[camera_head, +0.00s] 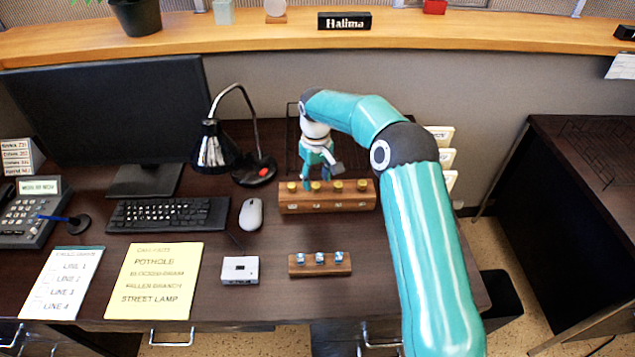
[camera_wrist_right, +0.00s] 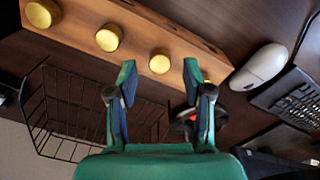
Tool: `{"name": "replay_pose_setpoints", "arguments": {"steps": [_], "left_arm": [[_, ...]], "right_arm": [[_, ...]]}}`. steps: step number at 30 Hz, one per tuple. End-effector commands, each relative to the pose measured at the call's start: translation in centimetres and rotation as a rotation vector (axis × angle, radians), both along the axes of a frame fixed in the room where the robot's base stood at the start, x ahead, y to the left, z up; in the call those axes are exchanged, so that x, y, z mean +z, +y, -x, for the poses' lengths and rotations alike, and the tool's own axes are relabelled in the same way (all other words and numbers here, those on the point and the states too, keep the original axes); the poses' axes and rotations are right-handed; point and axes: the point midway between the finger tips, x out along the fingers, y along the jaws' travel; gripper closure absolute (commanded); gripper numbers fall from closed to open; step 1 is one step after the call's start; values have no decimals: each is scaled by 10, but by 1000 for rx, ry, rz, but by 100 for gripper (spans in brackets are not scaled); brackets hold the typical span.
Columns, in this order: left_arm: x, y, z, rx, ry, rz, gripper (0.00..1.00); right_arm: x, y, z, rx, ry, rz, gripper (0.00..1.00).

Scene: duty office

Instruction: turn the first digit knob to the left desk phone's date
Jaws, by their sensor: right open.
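A wooden block (camera_head: 327,203) with several brass knobs in a row stands on the desk. Its leftmost knob (camera_head: 291,187) shows in the head view. My right gripper (camera_head: 322,176) is over the back of the block, pointing down, open and empty. In the right wrist view my right gripper (camera_wrist_right: 160,75) has its fingertips spread, with a brass knob (camera_wrist_right: 160,63) showing beyond the gap; contact cannot be told. The knob nearest the mouse is largely hidden behind a finger there. The desk phone (camera_head: 28,215) is at the far left; its small display (camera_head: 38,186) has a date-like line, hard to read. My left gripper is out of view.
A smaller wooden block (camera_head: 320,268) with three blue-and-white pieces lies in front. A black wire basket (camera_wrist_right: 60,110) is beside the knob block. A lamp (camera_head: 215,148), mouse (camera_head: 251,214), keyboard (camera_head: 168,215) and white box (camera_head: 240,270) are to the left.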

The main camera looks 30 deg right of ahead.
Motion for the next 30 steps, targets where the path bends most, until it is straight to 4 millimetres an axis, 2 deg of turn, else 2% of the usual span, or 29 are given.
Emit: {"name": "replay_pose_setpoints", "arguments": {"steps": [6, 16, 17, 25, 27, 28, 30], "left_arm": [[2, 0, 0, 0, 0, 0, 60], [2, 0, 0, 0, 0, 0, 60], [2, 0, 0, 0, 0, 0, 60], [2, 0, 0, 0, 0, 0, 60], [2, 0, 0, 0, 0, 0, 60], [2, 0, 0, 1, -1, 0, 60], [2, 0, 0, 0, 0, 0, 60]], "right_arm": [[-21, 0, 0, 0, 1, 0, 50], [-24, 1, 0, 1, 0, 0, 50], [-24, 1, 0, 1, 0, 0, 53], [-23, 1, 0, 1, 0, 0, 98], [-23, 0, 0, 1, -1, 0, 100], [-23, -6, 0, -3, -1, 1, 100], [-23, -2, 0, 1, -1, 1, 100]]}}
